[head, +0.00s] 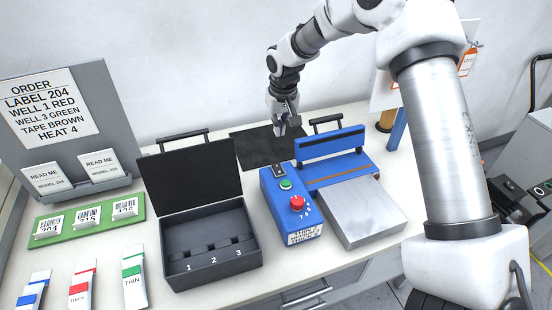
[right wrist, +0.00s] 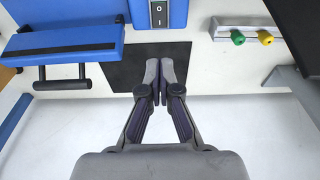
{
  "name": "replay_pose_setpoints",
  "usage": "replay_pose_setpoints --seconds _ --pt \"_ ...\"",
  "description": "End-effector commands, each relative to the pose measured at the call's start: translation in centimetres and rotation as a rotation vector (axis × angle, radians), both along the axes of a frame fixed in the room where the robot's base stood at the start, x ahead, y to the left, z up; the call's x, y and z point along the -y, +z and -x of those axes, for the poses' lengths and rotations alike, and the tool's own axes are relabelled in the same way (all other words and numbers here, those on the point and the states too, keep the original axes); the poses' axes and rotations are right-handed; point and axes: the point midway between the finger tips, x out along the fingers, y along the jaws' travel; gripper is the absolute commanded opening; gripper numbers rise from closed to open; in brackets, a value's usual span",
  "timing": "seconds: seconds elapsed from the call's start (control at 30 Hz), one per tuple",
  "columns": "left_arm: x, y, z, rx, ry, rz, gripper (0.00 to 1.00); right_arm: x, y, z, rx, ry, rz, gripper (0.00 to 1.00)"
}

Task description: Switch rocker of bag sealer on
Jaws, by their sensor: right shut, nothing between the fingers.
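The bag sealer is blue, with a control box (head: 291,206) carrying a green button (head: 286,184) and a red knob (head: 297,202). Its black rocker (head: 279,170) is at the back end of the box. The rocker (right wrist: 159,14) also shows at the top of the right wrist view, marked O and I; which side is pressed I cannot tell. My right gripper (head: 281,131) is shut and empty, behind the control box and apart from the rocker. In the right wrist view its fingertips (right wrist: 159,68) point towards the rocker, with a gap between. My left gripper is not in view.
The sealer's hinged bar (head: 330,143) stands raised beside the control box, with a metal platform (head: 362,215) in front. A black open case (head: 207,262) is left of the box. A dark mat (head: 247,150) lies behind. Green and yellow knobs (right wrist: 252,38) show in the wrist view.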

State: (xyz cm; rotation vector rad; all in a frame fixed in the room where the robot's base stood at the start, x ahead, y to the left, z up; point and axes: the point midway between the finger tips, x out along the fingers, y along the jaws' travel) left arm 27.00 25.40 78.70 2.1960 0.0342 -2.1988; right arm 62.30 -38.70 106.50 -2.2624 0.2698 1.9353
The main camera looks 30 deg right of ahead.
Motion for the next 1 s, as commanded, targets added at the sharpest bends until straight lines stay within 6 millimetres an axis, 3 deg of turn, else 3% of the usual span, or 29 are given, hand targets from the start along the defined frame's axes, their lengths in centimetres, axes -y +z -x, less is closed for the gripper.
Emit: replay_pose_setpoints --seconds 0.27,0.6,0.8,1.0 --pt "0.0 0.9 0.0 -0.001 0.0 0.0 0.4 0.1 -2.3 -0.3 -0.003 0.0 0.0 0.0" --pt "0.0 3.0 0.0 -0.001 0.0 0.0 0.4 0.4 -9.5 -1.3 -0.005 0.0 0.001 0.0" --pt "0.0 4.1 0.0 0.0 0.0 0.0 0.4 0.5 -12.7 -1.9 -0.001 0.001 0.001 0.0" --pt "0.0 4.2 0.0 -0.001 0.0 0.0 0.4 0.5 -13.9 -2.1 0.0 0.001 0.001 0.0"
